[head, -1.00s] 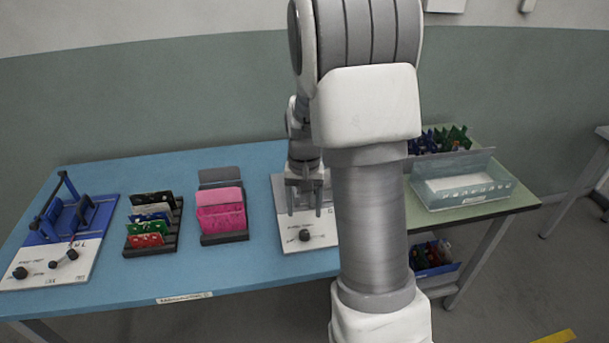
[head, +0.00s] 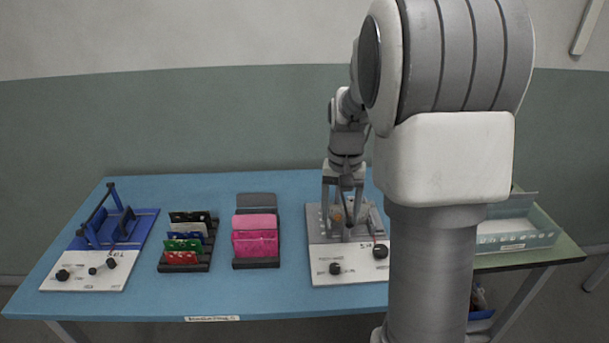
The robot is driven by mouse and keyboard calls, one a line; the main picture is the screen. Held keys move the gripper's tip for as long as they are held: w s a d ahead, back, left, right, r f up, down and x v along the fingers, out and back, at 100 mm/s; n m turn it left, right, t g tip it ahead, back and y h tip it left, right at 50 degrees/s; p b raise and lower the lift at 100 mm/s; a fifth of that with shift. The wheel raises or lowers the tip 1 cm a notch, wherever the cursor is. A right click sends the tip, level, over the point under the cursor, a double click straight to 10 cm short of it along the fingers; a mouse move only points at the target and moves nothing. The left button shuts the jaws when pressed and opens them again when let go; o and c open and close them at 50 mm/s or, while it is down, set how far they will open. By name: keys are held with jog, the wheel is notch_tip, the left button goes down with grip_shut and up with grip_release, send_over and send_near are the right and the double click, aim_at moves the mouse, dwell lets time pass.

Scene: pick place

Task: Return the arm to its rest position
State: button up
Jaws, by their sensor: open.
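My gripper (head: 342,221) is at the centre right of the head view, pointing down over a white and grey fixture board (head: 320,268) with black knobs. Its two fingers are spread apart. A small orange spot shows between or behind the fingers; I cannot tell what it is or whether the fingers touch the board. My arm rises from the gripper toward the camera and hides part of the table's right side.
The blue table (head: 120,300) carries a blue fixture (head: 108,228) at left, a rack of coloured cards (head: 186,240), and a rack with pink pieces (head: 255,235). A translucent bin (head: 530,235) stands at right, partly behind my arm. The front strip of the table is clear.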

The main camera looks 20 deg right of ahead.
jog(key=s+a+r+n+t+p, duration=0.2)
jog(key=s+a+r, duration=0.4)
jog(key=s+r, duration=0.3)
jog(key=s+a+r+n+t+p, duration=0.3)
jog(key=s+a+r, duration=0.3)
jog(key=s+r, duration=0.3)
jog(key=shift+s+a+n+t+p, duration=0.35)
jog(key=shift+s+n+p, duration=0.2)
jog(key=shift+p, duration=0.25)
jog(key=shift+r, duration=0.1)
